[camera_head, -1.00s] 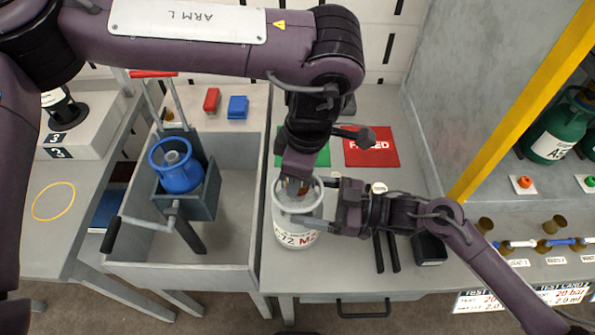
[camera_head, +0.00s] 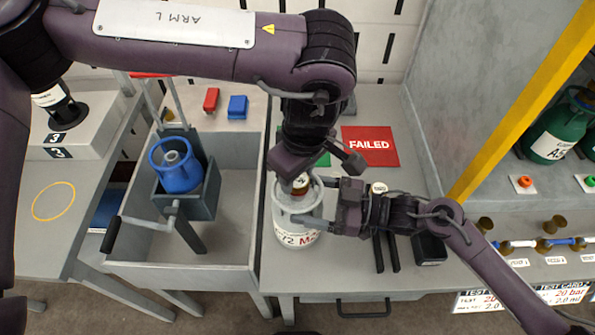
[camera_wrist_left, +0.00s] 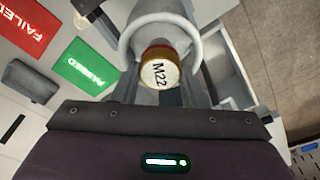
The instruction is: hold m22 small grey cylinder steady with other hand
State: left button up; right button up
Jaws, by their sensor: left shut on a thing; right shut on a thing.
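My left gripper (camera_head: 297,181) is directly above the cylinder, shut on a brass round piece (camera_head: 301,187). Whether the brass piece touches the cylinder's valve is hidden.
A blue cylinder (camera_head: 181,171) sits in a grey holder inside the tray (camera_head: 235,245) at the left. A red FAILED mat (camera_head: 370,146) and a partly covered green PASSED mat (camera_wrist_left: 93,66) lie behind. Dark tool handles (camera_head: 385,252) lie right of the cylinder.

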pick_arm(q)
jog(key=m, duration=0.6)
jog(key=shift+h, duration=0.3)
jog(key=o, duration=1.2)
jog(key=shift+r, duration=1.2)
jog(key=n, duration=0.4)
jog(key=shift+n, duration=1.1)
